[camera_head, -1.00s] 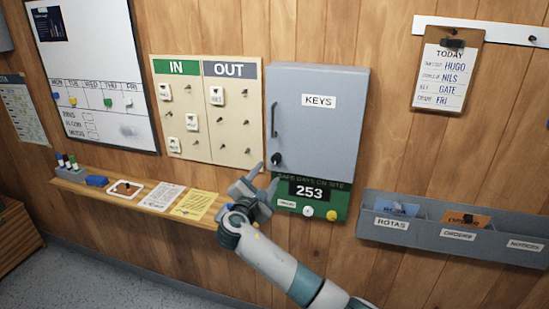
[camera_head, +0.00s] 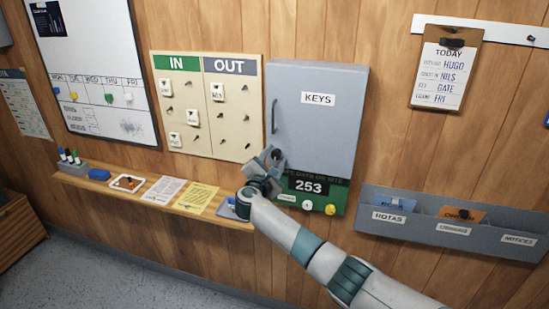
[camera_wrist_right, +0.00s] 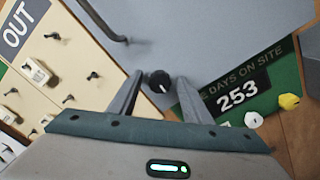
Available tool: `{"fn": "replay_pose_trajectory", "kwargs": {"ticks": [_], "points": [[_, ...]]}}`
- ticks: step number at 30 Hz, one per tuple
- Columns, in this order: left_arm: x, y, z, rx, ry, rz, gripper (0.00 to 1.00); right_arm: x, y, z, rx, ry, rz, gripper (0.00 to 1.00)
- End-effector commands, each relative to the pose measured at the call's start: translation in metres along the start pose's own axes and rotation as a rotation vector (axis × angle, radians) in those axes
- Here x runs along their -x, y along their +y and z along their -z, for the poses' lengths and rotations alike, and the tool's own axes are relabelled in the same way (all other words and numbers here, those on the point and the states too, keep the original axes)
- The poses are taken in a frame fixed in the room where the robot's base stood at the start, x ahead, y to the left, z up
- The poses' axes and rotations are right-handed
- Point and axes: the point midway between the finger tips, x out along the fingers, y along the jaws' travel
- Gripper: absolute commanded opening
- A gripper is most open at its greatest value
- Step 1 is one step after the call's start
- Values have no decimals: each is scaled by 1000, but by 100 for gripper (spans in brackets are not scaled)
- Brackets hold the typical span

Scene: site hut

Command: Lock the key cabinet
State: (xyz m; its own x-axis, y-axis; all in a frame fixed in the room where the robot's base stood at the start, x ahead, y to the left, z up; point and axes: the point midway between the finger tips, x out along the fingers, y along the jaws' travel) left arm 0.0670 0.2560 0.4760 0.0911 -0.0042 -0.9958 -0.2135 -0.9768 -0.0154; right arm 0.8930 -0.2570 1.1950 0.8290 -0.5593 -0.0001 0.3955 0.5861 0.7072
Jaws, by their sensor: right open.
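The grey key cabinet (camera_head: 315,118) hangs on the wood wall with its door closed and a KEYS label. Its bar handle (camera_head: 274,117) is on the left side of the door. Below the handle is a round black lock knob (camera_wrist_right: 159,82) with a white mark; in the head view it is mostly hidden by my right gripper (camera_head: 272,158). In the right wrist view my right gripper (camera_wrist_right: 158,88) is open, with one finger on each side of the knob. I cannot tell if the fingers touch it. My left gripper is not in view.
An IN/OUT board (camera_head: 207,108) with tags on hooks is left of the cabinet. A green 253 sign (camera_head: 310,188) is just below it. A narrow shelf (camera_head: 165,202) with papers and pens runs below left. A grey rack (camera_head: 450,222) is at lower right.

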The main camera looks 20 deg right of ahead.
Motion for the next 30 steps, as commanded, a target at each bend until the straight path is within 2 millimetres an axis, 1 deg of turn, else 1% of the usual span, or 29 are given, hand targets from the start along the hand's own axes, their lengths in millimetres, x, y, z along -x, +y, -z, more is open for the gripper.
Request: {"fn": "replay_pose_trajectory", "kwargs": {"ticks": [2,3,8,14,20,26,30], "points": [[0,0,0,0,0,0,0,0,0,0,0,0,0,44],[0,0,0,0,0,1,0,0,0,0,0,0,0,42],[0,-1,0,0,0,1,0,0,0,0,0,0,0,4],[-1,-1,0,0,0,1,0,0,0,0,-3,0,1,3],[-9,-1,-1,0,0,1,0,0,-2,2,-35,0,1,3],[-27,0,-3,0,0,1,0,0,-4,4,-121,0,1,3],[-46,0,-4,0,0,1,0,0,-6,5,-215,0,1,3]]}}
